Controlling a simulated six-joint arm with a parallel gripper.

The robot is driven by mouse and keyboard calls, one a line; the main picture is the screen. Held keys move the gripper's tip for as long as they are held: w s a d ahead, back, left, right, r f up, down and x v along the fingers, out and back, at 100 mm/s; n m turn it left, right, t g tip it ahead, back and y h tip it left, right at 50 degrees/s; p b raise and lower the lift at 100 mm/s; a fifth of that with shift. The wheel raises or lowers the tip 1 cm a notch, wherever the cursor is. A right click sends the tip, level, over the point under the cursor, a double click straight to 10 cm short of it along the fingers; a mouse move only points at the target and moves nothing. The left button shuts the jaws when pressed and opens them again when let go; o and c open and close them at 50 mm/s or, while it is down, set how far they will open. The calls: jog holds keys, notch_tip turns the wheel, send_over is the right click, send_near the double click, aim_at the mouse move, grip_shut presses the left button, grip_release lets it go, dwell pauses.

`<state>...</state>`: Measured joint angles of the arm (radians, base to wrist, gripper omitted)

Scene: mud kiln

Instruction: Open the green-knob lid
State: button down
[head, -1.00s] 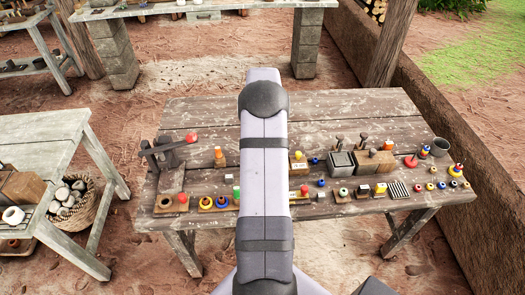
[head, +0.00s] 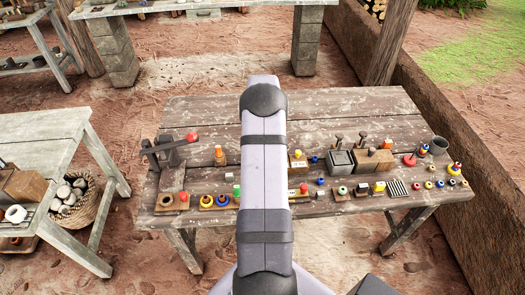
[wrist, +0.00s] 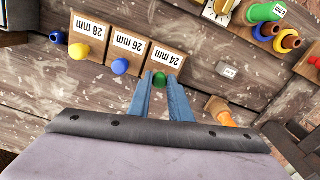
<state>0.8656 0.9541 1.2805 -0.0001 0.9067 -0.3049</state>
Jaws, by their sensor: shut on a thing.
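In the wrist view, the green knob (wrist: 159,80) sits at the near edge of the box labelled 24 mm (wrist: 168,56). The label reads upside down. My gripper (wrist: 160,92) has its blue fingers close together around the green knob, shut on it. Beside it stand the 26 mm box (wrist: 128,42) with a blue knob (wrist: 120,67) and the 28 mm box (wrist: 90,30) with a yellow knob (wrist: 79,51). In the head view my own arm hides the gripper and the green knob. I cannot tell whether the lid is raised.
An orange peg (head: 219,151) stands left of my arm; it also shows near the fingers in the wrist view (wrist: 220,112). Several small pieces line the front of the table (head: 350,107). Its back part is mostly clear.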

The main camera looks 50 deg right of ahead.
jog(key=shift+w+d, duration=0.1)
jog(key=shift+w+d+b, duration=0.7)
jog(key=shift+w+d, duration=1.45)
jog(key=c, duration=1.6)
grip_release()
jog(key=shift+r+b, duration=0.85)
jog(key=shift+r, duration=2.85)
